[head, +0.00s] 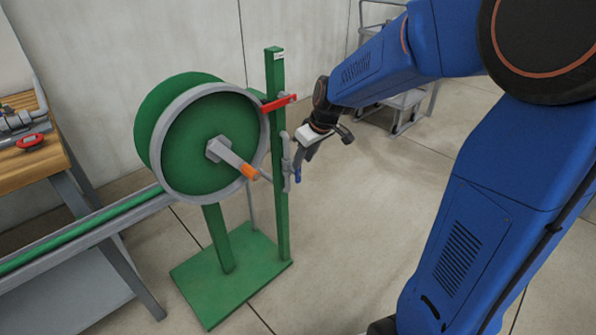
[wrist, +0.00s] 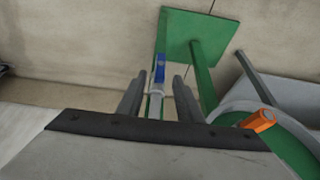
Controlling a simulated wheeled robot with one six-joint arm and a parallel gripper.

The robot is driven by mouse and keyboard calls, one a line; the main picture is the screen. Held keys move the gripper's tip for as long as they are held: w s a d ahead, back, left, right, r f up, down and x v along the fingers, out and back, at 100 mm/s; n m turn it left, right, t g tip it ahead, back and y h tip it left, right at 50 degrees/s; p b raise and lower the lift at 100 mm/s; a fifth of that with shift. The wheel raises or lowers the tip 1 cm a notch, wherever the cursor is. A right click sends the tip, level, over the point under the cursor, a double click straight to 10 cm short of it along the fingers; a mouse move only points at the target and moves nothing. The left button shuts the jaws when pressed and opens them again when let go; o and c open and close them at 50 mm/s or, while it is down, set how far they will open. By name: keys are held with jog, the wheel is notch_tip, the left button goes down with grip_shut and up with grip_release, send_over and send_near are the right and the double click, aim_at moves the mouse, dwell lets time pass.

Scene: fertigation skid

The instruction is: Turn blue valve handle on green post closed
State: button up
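The green post (head: 279,215) stands upright on a green base plate beside a big reel. A grey valve with a blue handle (head: 298,173) is on the post's right side, and the handle's blue end points down. My gripper (head: 304,150) is close to the valve, just above and right of the blue end. In the wrist view my gripper (wrist: 158,82) is open, one dark finger on each side of the grey stem. The blue end (wrist: 160,68) shows between and a little beyond the fingertips. I cannot tell whether either finger touches it.
A red lever (head: 279,102) sticks out from the post above my gripper. The green reel (head: 195,145) with its orange-tipped crank (head: 249,172) is close on the left. A wooden bench (head: 30,160) stands at far left.

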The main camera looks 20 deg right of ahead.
aim_at(298, 182)
jog(key=shift+x, duration=3.6)
grip_shut()
